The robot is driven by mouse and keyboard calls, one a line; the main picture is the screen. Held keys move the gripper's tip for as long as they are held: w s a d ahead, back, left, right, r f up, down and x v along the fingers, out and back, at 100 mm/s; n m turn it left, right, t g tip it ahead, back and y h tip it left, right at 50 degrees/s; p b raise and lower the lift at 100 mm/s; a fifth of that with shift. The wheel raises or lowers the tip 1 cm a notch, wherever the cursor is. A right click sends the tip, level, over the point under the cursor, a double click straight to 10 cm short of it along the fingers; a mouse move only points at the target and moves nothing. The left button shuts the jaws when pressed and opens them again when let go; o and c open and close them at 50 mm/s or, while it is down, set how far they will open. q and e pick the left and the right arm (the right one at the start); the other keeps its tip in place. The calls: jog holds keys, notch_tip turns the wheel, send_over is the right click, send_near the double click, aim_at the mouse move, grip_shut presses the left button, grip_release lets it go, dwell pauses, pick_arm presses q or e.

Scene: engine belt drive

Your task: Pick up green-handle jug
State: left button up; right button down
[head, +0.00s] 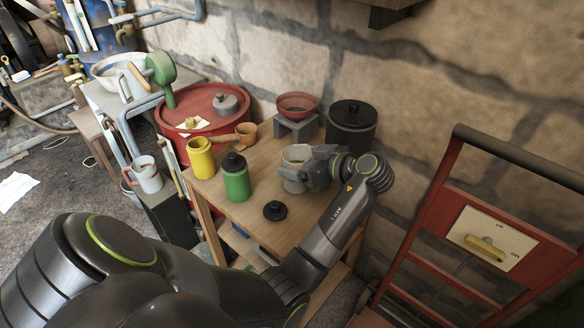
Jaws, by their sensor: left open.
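A pale grey jug-like vessel (296,154) stands upright on the wooden table. My left gripper (300,174) is at its right side, with its open jaws at or around the body; I cannot tell whether they touch it. The gripper covers much of the vessel, and no green handle shows on it. My right gripper is not in view.
A red drum (168,115) stands behind; a red cart frame (437,205) is right.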

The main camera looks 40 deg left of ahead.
pick_arm(q)
jog(key=shift+a+f, duration=0.1)
jog(key=shift+a, duration=0.2)
jog(key=shift+d, duration=0.4)
jog(key=c, duration=0.4)
jog(key=shift+a, duration=0.1)
jog(key=shift+c, duration=2.3)
jog(key=c, duration=0.4)
jog(key=shift+r, duration=0.2)
jog(key=shift+r+p, duration=0.3)
jog(key=shift+r, duration=4.65)
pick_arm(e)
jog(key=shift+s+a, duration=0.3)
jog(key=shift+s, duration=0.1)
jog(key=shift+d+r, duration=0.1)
